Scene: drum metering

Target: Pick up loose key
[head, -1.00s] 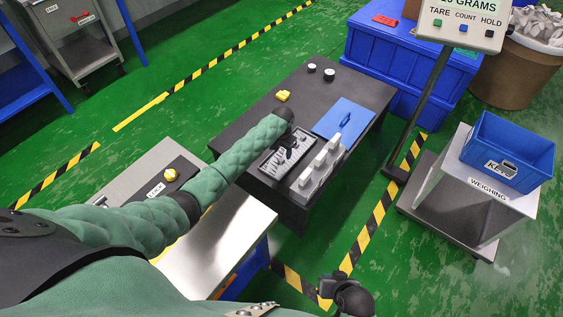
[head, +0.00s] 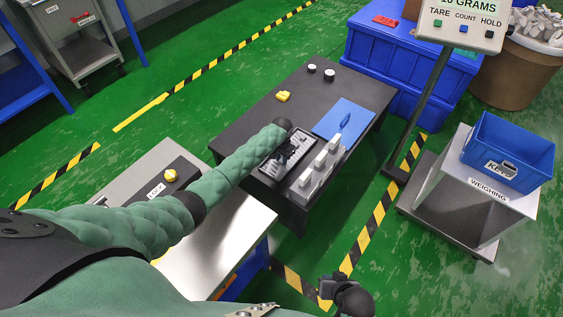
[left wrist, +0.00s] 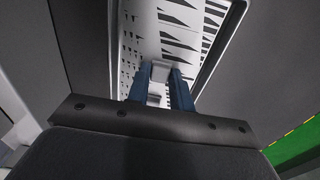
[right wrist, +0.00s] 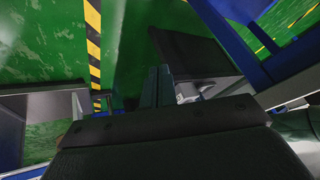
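My left gripper (head: 284,158) is over the shallow grey tray (head: 265,170) on the dark table, pointing down into it. In the left wrist view its two blue fingers (left wrist: 160,88) stand apart, with a small pale block (left wrist: 160,71), apparently the loose key, between their tips. I cannot tell whether the fingers touch it. The tray floor (left wrist: 185,42) has dark triangular and slotted markings. In the head view the gripper and arm partly hide the tray and the key. My right gripper (right wrist: 158,86) is away from the table; its fingers look together and empty.
A light grey block rack (head: 312,180) stands right beside the tray. A blue plate with a handle (head: 335,124), a yellow piece (head: 283,96) and two small round items (head: 320,72) share the dark table (head: 250,110). A blue bin (head: 508,150) sits on the weighing stand at right.

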